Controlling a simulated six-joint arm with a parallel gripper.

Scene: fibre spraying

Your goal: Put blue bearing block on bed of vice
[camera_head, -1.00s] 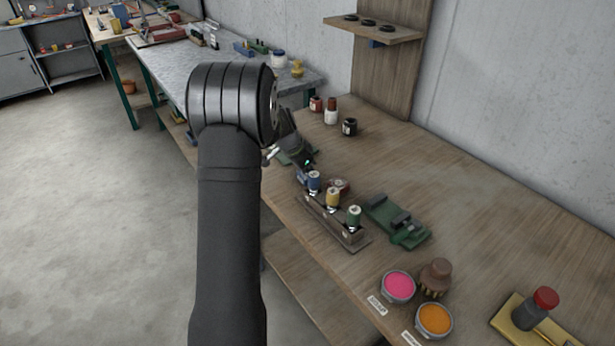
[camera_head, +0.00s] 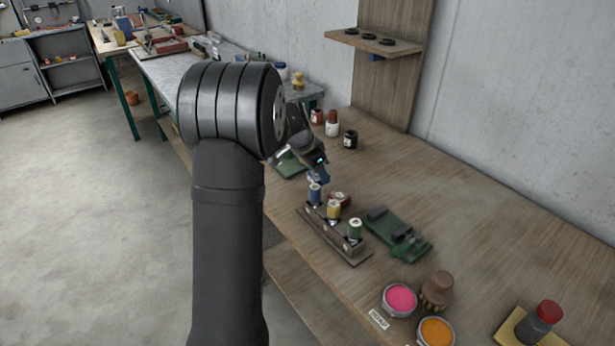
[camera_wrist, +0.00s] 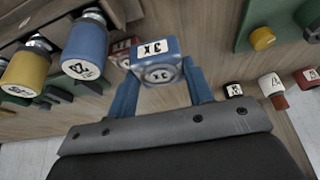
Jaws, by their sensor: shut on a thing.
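My gripper (camera_wrist: 163,85) is shut on a small blue block with a white label, the blue bearing block (camera_wrist: 155,62). The block also shows in the head view (camera_head: 320,178), small and partly hidden by the gripper. It is held beside the blue-topped spool (camera_head: 314,193) at the rack's far end. A green vice-like fixture with dark jaws (camera_head: 400,236) sits right of the rack, its bed looking empty. A second green piece (camera_head: 289,165), partly hidden by my arm, lies at the table's left edge; I cannot tell what it is.
The wooden rack (camera_head: 345,250) holds blue, yellow and green spools near the block. Small jars (camera_head: 332,123) stand at the back. Pink (camera_head: 399,297) and orange bowls stand in front.

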